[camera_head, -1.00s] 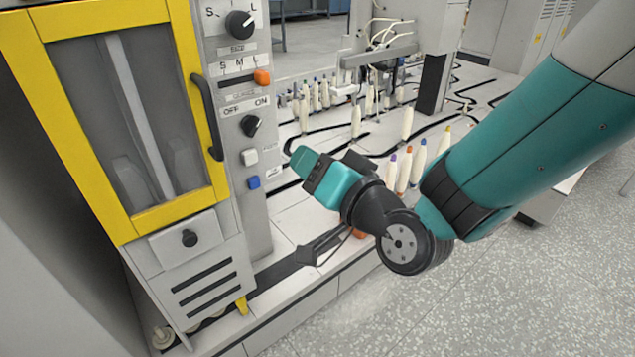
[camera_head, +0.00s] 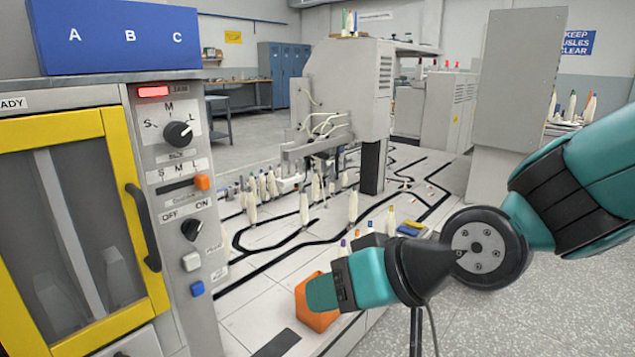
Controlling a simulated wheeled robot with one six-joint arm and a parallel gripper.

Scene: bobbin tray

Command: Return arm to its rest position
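My teal and black arm (camera_head: 560,195) reaches in from the right edge. It is bent at a round grey joint, with my gripper (camera_head: 322,291) pointing left over the front edge of the white tiled table. Only one side of the gripper shows, so I cannot tell whether it is open or shut. An orange block-like thing (camera_head: 312,318) shows behind and below its tip; I cannot tell whether they touch.
A yellow-framed cabinet (camera_head: 120,190) with knobs and a black handle stands close on the left, topped by a blue A B C box (camera_head: 115,38). Several bobbins (camera_head: 304,208) stand on the table (camera_head: 262,318) behind the arm. Open floor (camera_head: 490,325) lies at right.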

